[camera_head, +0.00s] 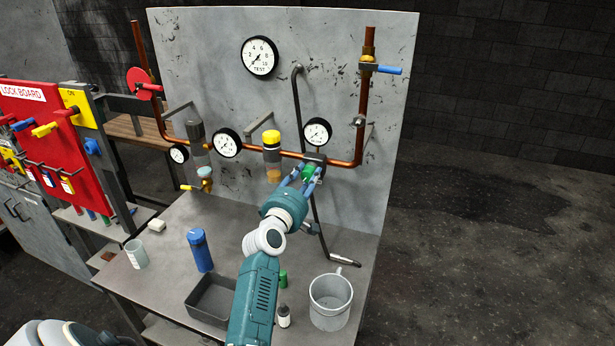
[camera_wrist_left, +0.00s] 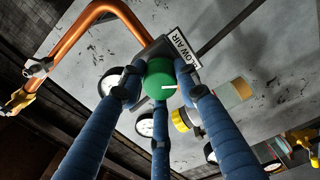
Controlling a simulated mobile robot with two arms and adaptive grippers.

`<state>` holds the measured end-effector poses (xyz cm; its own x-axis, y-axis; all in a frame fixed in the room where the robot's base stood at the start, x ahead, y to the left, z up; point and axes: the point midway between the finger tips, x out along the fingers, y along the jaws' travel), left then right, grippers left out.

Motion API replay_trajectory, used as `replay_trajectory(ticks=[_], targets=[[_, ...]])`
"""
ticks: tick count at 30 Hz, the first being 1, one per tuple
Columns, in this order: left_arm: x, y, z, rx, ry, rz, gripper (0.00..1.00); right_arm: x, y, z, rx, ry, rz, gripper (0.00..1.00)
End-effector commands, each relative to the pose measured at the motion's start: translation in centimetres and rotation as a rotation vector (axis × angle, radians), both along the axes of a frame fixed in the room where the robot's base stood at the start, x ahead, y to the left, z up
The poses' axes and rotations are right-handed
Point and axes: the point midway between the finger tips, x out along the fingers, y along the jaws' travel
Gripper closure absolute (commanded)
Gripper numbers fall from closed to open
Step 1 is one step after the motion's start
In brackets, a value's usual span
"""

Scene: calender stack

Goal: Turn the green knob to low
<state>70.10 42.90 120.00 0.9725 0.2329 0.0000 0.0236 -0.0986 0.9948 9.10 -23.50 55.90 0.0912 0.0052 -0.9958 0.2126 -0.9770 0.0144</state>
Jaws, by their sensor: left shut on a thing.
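The green knob (camera_wrist_left: 160,78) sits on a dark block on the copper pipe, beside a white label (camera_wrist_left: 182,52) that reads LOW AIR. A white mark on the knob's face points to the right in the left wrist view. My left gripper (camera_head: 308,177) has its three blue fingers closed around the knob; they also show around it in the left wrist view (camera_wrist_left: 157,92). In the head view the fingers hide much of the green knob (camera_head: 308,170). My right gripper is not in view.
A gauge (camera_head: 317,132) sits just above the knob, and a yellow-capped filter (camera_head: 271,139) is to its left. A dark hooked bar (camera_head: 297,100) leans on the panel beside it.

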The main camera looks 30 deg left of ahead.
Motion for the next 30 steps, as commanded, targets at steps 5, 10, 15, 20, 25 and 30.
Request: replay_trajectory(ticks=[5, 10, 15, 20, 25, 30], targets=[[-0.06, 0.20, 0.04, -0.033, -0.009, 0.004, 0.94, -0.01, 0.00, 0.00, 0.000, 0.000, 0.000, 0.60], [-0.06, 0.21, 0.03, -0.041, -0.011, 0.004, 0.94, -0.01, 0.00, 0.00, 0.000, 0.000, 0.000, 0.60], [-0.06, 0.22, 0.03, -0.041, -0.011, 0.004, 0.94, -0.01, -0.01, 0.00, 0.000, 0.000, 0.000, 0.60], [-0.06, 0.22, 0.03, -0.039, -0.011, 0.004, 0.58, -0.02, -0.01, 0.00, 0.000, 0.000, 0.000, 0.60], [-0.05, 0.15, 0.02, -0.039, -0.010, 0.003, 0.49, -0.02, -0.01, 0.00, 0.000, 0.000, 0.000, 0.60], [-0.11, 0.07, -0.02, -0.039, -0.010, 0.002, 0.49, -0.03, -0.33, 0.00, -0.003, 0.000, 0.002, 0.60]])
